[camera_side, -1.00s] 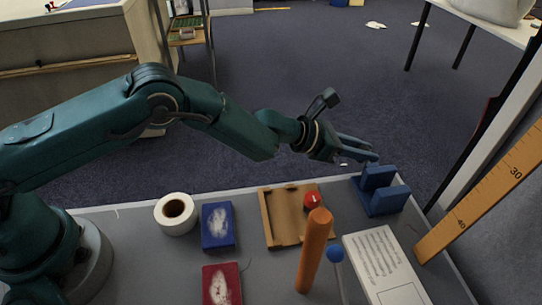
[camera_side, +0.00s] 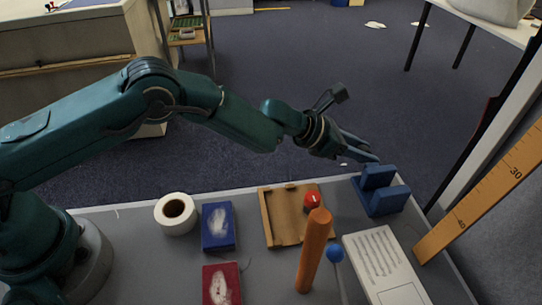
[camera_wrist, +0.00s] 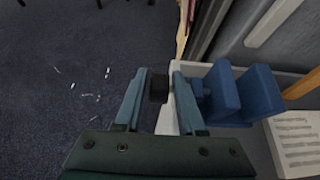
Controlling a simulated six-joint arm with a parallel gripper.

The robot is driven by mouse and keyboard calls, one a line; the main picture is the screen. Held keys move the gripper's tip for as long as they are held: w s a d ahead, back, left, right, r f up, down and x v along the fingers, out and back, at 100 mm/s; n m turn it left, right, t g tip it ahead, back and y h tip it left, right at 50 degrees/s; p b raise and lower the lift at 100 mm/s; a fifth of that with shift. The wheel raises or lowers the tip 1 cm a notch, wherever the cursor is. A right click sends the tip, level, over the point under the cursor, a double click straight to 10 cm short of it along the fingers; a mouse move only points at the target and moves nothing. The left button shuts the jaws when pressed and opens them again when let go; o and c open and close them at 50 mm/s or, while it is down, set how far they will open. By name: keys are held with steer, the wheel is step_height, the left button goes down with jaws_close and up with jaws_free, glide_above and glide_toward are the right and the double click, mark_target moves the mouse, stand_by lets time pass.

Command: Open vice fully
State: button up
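The blue vice (camera_side: 382,193) stands at the far right corner of the table, its two upright jaws apart with a gap between them. It also shows at the right of the wrist view (camera_wrist: 258,92). My gripper (camera_side: 374,150) is just behind and left of it, fingers pointing right. In the wrist view, the two fingers (camera_wrist: 160,70) are apart, one on each side of a small black block (camera_wrist: 159,89). The block looks in line with the vice's side, like a handle. I cannot tell whether the fingers touch it.
An orange cylinder (camera_side: 314,250), a blue ball (camera_side: 334,253) and a red ball (camera_side: 312,198) are near a wooden tray (camera_side: 270,228). A white printed box (camera_side: 382,265) lies in front of the vice. A tape roll (camera_side: 175,214), blue box (camera_side: 218,226) and red box (camera_side: 221,284) are left.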

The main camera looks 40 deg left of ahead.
steer(key=shift+v, duration=2.5)
step_height(320, 180, up, 5)
steer(key=shift+t+h, duration=0.6)
steer(key=shift+w+d+f, duration=0.5)
steer(key=shift+f, duration=0.75)
steer(key=shift+w+d+f, duration=0.5)
steer(key=shift+f, duration=0.75)
steer(key=shift+w+d+f, duration=0.45)
steer(key=shift+w+f, duration=0.05)
steer(key=shift+f, duration=0.75)
jaws_close()
